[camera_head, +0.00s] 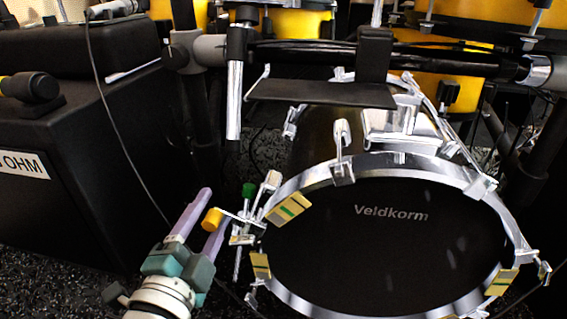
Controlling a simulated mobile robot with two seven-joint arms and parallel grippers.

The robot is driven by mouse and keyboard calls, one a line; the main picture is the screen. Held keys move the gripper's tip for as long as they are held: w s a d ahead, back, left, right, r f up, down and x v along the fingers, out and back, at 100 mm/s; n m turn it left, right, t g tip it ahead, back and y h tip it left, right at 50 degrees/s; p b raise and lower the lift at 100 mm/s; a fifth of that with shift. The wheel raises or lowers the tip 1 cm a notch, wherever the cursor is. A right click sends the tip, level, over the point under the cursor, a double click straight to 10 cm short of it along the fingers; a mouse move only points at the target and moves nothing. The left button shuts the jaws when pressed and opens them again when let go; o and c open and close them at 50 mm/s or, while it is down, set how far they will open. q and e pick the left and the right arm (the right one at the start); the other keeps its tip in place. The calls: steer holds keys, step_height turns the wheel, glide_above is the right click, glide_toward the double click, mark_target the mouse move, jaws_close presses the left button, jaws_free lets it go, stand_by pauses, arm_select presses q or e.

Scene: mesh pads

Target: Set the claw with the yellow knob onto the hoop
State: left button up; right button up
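The claw's yellow knob (211,220) sits between the two lilac fingers of my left gripper (215,209), which looks shut on it. A thin metal rod (238,219) runs right from the knob toward the left edge of the drum's hoop. The hoop (390,161) is the silver ring around the black "Veldkorm" drum head. Metal parts crowd the hoop's left edge beside the fingers, so I cannot tell whether the held claw touches the hoop. My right gripper is not in view.
A green knob (249,189) on an upright rod stands just right of the gripper. Other claws grip the hoop, with yellow pads (288,210) near them. A black speaker box (70,165) fills the left. A black bar and plate (322,94) hang above the drum.

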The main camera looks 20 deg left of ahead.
arm_select(q)
steer(key=shift+w+d, duration=0.15)
steer(key=shift+d, duration=0.1)
steer(key=shift+f, duration=0.1)
steer(key=shift+s, duration=0.35)
steer(key=p+v, duration=0.3)
steer(key=v, duration=0.6)
steer(key=shift+s+d, duration=0.1)
